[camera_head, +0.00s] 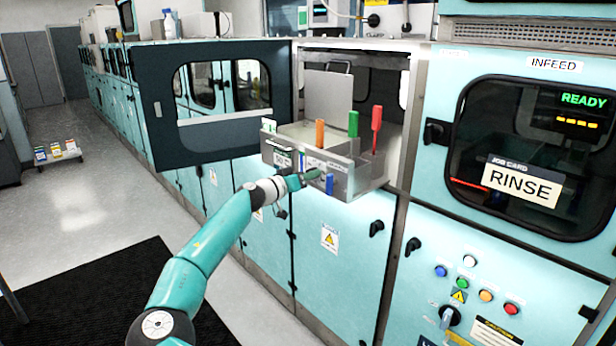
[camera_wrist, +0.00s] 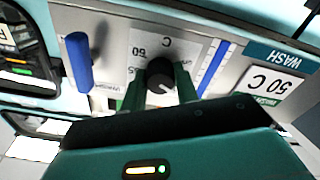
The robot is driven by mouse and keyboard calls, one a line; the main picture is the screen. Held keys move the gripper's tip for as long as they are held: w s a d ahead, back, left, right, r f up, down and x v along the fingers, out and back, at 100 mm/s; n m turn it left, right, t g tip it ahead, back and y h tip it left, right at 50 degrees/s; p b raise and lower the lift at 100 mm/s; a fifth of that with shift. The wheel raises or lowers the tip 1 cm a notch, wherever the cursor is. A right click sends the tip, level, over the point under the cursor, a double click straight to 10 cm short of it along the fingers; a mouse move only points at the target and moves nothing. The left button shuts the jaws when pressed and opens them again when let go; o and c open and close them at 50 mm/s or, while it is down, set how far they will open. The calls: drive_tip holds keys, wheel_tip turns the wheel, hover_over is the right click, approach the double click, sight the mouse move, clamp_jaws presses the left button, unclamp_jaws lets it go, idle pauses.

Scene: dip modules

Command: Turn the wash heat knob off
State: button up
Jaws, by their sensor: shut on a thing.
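The wash heat knob (camera_wrist: 161,75) is black and round with a white pointer line, in the wrist view. It sits on a pale dial plate (camera_wrist: 166,42) with numbers, upside down in this view. My gripper (camera_wrist: 160,90) has its two green fingers shut on the knob, one on each side. In the head view my gripper (camera_head: 308,176) is at the front of the metal bath box, and the knob is hidden behind it. A WASH sign (camera_wrist: 273,56) and a 50 C card (camera_wrist: 270,85) are to the right of the knob in the wrist view.
A blue handle (camera_wrist: 78,62) stands beside the dial; it also shows in the head view (camera_head: 329,184). Orange (camera_head: 319,133), green (camera_head: 353,123) and red (camera_head: 376,118) handles rise from the box. A dark windowed door (camera_head: 215,135) stands open to the left. The RINSE panel (camera_head: 522,184) is right.

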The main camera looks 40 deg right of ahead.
drive_tip(key=n, duration=0.5)
drive_tip(key=shift+n, duration=0.3)
drive_tip(key=n, duration=0.5)
drive_tip(key=shift+n, duration=0.3)
drive_tip(key=o, duration=1)
drive_tip(key=a, duration=1.3)
drive_tip(key=shift+s+a, duration=0.2)
drive_tip(key=shift+a, duration=0.2)
